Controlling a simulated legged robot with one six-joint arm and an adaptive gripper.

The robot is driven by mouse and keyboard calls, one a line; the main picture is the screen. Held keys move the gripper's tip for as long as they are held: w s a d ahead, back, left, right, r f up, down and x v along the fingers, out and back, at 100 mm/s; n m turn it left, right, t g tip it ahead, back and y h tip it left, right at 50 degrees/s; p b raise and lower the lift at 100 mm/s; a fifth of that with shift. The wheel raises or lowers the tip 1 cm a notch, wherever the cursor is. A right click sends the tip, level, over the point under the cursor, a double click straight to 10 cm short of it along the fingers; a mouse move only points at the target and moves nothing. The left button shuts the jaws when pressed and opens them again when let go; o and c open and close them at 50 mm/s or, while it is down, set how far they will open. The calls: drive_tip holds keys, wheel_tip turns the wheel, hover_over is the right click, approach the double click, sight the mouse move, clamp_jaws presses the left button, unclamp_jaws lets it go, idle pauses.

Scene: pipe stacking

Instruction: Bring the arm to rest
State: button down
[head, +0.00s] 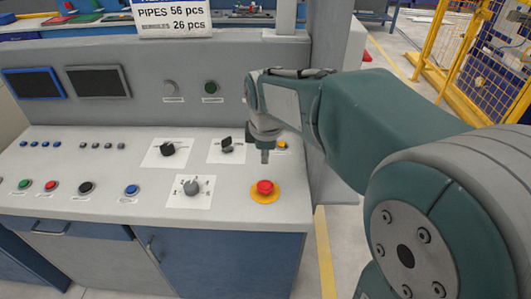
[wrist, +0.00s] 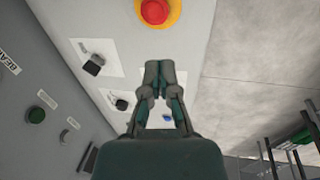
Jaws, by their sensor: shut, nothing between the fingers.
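My gripper (head: 265,156) hangs over the right end of the control desk, just above and behind the red emergency button in the head view. In the wrist view my gripper (wrist: 159,72) has its fingertips together, with nothing between them. My teal arm (head: 390,115) reaches in from the right of the head view. The red button (head: 265,188) on its yellow base also shows at the top of the wrist view (wrist: 155,11), apart from the fingertips.
The control desk (head: 110,212) carries a rotary switch (head: 191,187), black knobs (head: 167,149) and several small buttons. Its upright panel holds two dark screens (head: 98,82) and a green button (head: 211,87). A yellow fence (head: 490,60) stands at the back right. Floor shows right of the desk.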

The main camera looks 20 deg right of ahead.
drive_tip(key=shift+d+r, duration=0.35)
drive_tip(key=shift+d, duration=0.1)
drive_tip(key=shift+s+a, duration=0.1)
drive_tip(key=shift+a, duration=0.05)
drive_tip(key=s+r+m+t, duration=0.1)
drive_tip(key=s+m+t, duration=0.2)
drive_tip(key=s+m, duration=1.1)
drive_tip(key=s, duration=0.4)
drive_tip(key=shift+s+d+r, duration=0.3)
drive_tip(key=shift+d+r, duration=0.05)
drive_tip(key=shift+r, duration=0.05)
